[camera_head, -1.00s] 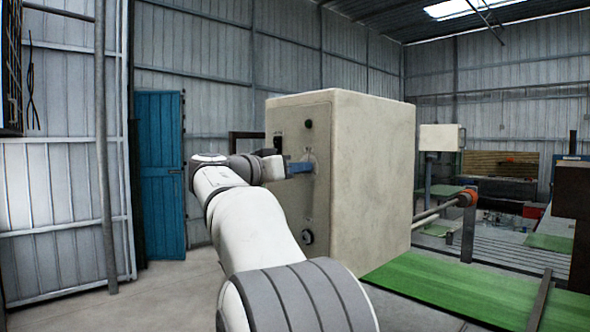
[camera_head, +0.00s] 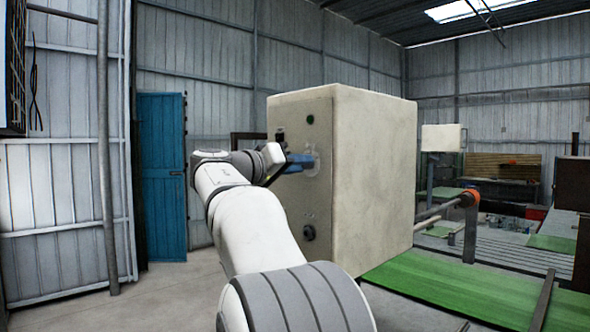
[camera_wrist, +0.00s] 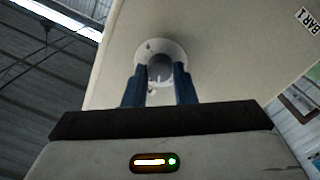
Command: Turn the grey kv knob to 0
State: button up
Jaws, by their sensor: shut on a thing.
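The grey knob (camera_wrist: 160,68) sits on a pale round dial plate (camera_wrist: 176,49) on the face of a cream cabinet (camera_head: 370,160). My gripper (camera_wrist: 161,75) has its two blue fingers on either side of the knob and is shut on it. In the head view my gripper (camera_head: 302,160) reaches the cabinet's left face, and its fingers hide the knob there. The dial's marks are too small to read, so I cannot tell the knob's setting.
A green button (camera_head: 310,119) is above the dial on the same face, and a dark round knob (camera_head: 309,232) is below it. A "BAR 1" label (camera_wrist: 308,20) shows in the wrist view.

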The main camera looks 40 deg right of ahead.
jog(key=shift+s+r+n+t+p, duration=0.2)
jog(key=shift+n+p, duration=0.55)
jog(key=shift+n, duration=2.6)
jog(key=shift+w+f+n+t+p, duration=0.2)
jog(key=shift+n+p, duration=0.6)
jog(key=shift+n, duration=2.6)
jog(key=shift+s+r+n+t+p, duration=0.1)
jog(key=shift+n+t+p, duration=0.45)
jog(key=shift+n, duration=2.8)
jog(key=shift+g, duration=0.25)
jog(key=o, duration=1)
jog(key=shift+f, duration=0.2)
jog(key=a+b, duration=0.2)
jog(key=a, duration=0.5)
jog(key=shift+s+a, duration=0.3)
jog(key=shift+s, duration=0.05)
